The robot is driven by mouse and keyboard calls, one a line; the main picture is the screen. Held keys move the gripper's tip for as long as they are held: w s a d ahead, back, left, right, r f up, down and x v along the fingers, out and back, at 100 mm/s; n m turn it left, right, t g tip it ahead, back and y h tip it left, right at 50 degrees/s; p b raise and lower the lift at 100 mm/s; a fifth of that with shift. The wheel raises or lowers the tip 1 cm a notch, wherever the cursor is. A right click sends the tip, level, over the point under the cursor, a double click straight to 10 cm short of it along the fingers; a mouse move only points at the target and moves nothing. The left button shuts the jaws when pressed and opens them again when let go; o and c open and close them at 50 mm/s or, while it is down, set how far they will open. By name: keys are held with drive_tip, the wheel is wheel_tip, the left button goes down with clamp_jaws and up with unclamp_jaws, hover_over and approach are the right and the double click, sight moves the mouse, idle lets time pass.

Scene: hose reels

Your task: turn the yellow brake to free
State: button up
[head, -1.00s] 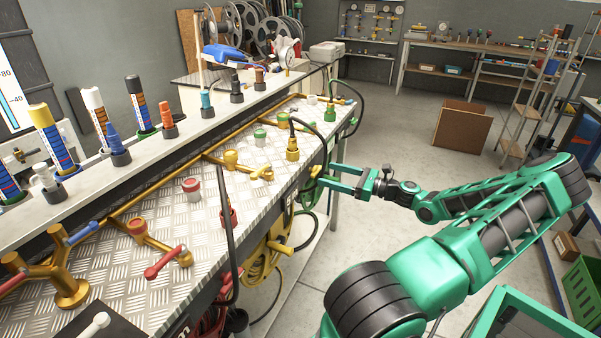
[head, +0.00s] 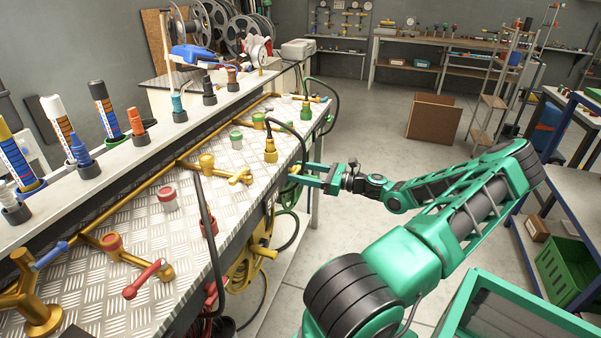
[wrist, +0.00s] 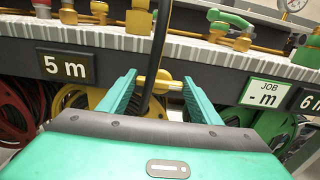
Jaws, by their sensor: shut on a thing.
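My gripper (wrist: 158,84) is shut on a yellow bar, which I take for the yellow brake (wrist: 153,77), just below the bench's front edge. The bar lies crosswise between the two green fingers, and a black hose hangs down in front of part of it. In the head view my gripper (head: 302,174) reaches the bench front from the right, and only a small bit of yellow shows at its tips. The yellow reel (wrist: 72,98) sits below, under the "5 m" sign (wrist: 67,66). I cannot tell the brake's angle.
The metal-topped bench (head: 130,205) carries brass pipes, valves and a yellow hose fitting (head: 270,150).

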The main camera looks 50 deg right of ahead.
drive_tip(key=shift+d, duration=0.2)
drive_tip(key=n, duration=0.4)
drive_tip(key=shift+a, duration=0.1)
drive_tip(key=n, duration=0.4)
drive_tip(key=shift+a+n, duration=0.1)
drive_tip(key=shift+n, duration=0.2)
drive_tip(key=n, duration=0.4)
drive_tip(key=shift+f+n, duration=0.1)
drive_tip(key=shift+n, duration=0.2)
drive_tip(key=n, duration=0.4)
drive_tip(key=shift+f+n, duration=0.1)
drive_tip(key=shift+n, duration=0.2)
drive_tip(key=o, duration=1.1)
drive_tip(key=shift+f, duration=0.1)
drive_tip(key=shift+a, duration=0.1)
